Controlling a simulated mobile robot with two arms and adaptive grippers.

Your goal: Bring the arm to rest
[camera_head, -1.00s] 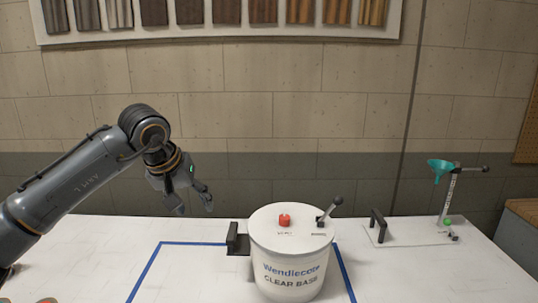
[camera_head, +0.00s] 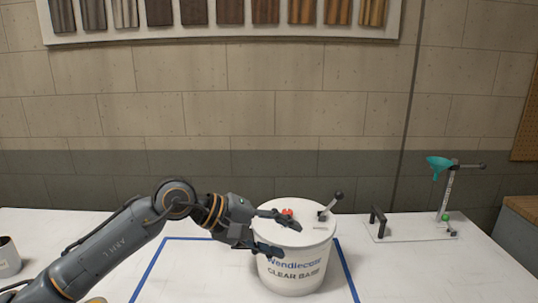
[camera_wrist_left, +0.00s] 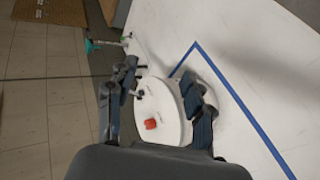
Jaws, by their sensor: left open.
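My left arm reaches in from the left in the head view. Its left gripper (camera_head: 272,232) is open, with its fingers pointing right, in front of the upper left part of a white bucket (camera_head: 295,275) in this view. The bucket is labelled "Wendiecote CLEAR BASE". I cannot tell whether the fingers touch it. On the bucket's lid are a red cap (camera_head: 287,211) and a dark lever (camera_head: 331,206). In the left wrist view the lid (camera_wrist_left: 160,100) and red cap (camera_wrist_left: 150,124) show between the open fingers (camera_wrist_left: 160,95). My right gripper is not seen.
Blue tape (camera_head: 152,268) marks an area on the white table around the bucket. A stand with a teal funnel (camera_head: 439,168) and a black handle (camera_head: 377,222) are at the right. A panel of wood samples (camera_head: 230,12) hangs behind.

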